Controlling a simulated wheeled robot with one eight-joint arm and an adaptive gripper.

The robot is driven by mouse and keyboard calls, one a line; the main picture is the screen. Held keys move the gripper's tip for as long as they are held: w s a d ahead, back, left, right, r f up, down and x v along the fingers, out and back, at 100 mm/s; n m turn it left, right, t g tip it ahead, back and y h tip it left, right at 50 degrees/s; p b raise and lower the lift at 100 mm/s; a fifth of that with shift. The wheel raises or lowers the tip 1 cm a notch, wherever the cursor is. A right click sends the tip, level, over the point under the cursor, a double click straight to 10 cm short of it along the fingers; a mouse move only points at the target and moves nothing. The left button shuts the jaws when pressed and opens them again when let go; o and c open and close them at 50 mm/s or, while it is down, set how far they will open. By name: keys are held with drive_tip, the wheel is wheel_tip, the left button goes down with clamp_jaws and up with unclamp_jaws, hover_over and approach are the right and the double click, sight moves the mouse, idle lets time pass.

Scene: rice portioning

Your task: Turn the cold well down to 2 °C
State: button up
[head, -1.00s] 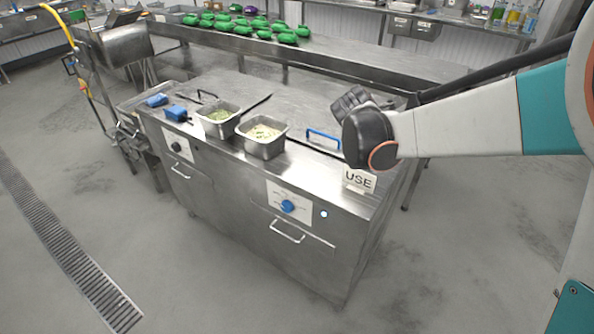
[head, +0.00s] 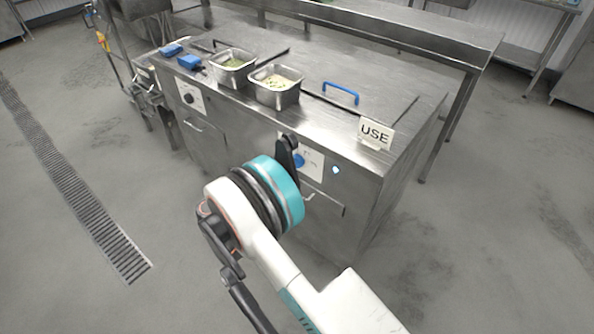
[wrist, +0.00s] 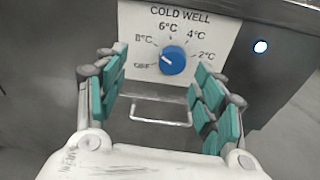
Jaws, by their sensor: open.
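The cold well dial is a blue round knob (wrist: 173,60) on a white label plate (wrist: 210,28) marked OFF, 8°C, 6°C, 4°C and 2°C. Its small white mark is on the left side, towards OFF and 8°C; I cannot tell exactly which. In the head view the knob (head: 299,160) is partly hidden by my gripper (head: 288,150). In the wrist view my gripper (wrist: 162,65) is open, its teal-padded fingers to the left and right of the knob. The fingers look apart from it, with nothing between them.
A lit indicator (wrist: 261,46) is right of the label plate. A drawer handle (wrist: 160,110) is below the knob. A USE sign (head: 375,133) and two food pans (head: 276,88) (head: 232,70) stand on the counter. Another knob (head: 188,98) is on the left panel.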

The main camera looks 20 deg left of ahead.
drive_tip(key=t+h, duration=0.1)
approach(295, 164)
drive_tip(key=shift+n, duration=0.3)
drive_tip(key=b+x, duration=0.4)
drive_tip(key=x, duration=0.3)
drive_tip(key=shift+w+d, duration=0.15)
drive_tip(key=shift+w, duration=0.1)
drive_tip(key=shift+w+d+r, duration=0.1)
drive_tip(key=shift+w+d, duration=0.15)
drive_tip(key=shift+w, duration=0.45)
drive_tip(key=c, duration=1)
